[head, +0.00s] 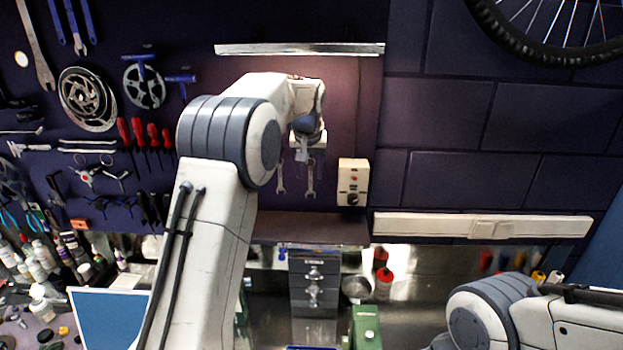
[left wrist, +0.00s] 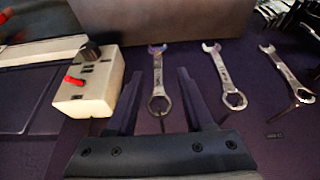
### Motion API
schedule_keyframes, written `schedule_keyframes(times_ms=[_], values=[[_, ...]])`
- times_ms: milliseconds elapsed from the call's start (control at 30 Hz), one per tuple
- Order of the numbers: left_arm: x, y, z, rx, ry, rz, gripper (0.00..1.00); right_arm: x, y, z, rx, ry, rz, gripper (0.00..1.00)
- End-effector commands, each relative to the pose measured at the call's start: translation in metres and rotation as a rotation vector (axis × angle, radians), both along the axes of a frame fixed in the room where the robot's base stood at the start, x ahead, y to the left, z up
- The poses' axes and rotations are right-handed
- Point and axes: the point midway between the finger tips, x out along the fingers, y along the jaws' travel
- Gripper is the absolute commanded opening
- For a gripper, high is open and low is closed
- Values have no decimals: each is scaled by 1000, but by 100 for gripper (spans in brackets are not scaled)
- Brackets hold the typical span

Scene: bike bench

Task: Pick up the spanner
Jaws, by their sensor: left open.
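In the left wrist view several silver spanners hang on the dark panel. One spanner (left wrist: 158,78) appears between the fingers of my left gripper (left wrist: 159,76), nearest the white box. Its ring end is close to the palm in the picture, and its open end points away. A second spanner (left wrist: 228,75) and a third spanner (left wrist: 285,72) are outside the fingers. My left gripper is open, and I cannot tell whether it touches the spanner. In the head view the left gripper (head: 304,150) is just above the hanging spanner (head: 311,180), partly hiding its top. My right gripper is out of view.
A white control box (head: 353,182) with knobs is mounted close to the right of the spanners. A shelf (head: 310,229) lies below them, and a light bar (head: 300,49) is above. A tool board with red screwdrivers (head: 147,135) is at left. My right arm shows at lower right.

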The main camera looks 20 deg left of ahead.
Motion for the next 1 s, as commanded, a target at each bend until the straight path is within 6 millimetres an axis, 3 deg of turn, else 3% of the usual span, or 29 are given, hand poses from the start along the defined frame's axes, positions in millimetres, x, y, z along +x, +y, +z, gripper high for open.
schedule_keyframes(times_ms=[33, 133, 300, 533, 567, 667, 700, 1000], values=[[1, 0, -4, -1, 8, -1, 52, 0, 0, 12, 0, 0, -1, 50], [5, -1, -19, -1, 7, -3, 52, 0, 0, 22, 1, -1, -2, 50], [12, 0, -37, 0, 3, -4, 52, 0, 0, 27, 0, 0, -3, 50], [13, -1, -39, -1, 1, -4, 52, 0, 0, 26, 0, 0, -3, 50], [13, -1, -39, -1, 1, -4, 44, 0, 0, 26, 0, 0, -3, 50], [13, -1, -39, -1, 1, -4, 6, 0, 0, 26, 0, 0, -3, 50], [13, -1, -39, -1, 1, -4, 0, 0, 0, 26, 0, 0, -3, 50], [13, -1, -38, 0, 0, -4, 0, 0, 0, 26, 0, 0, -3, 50]])
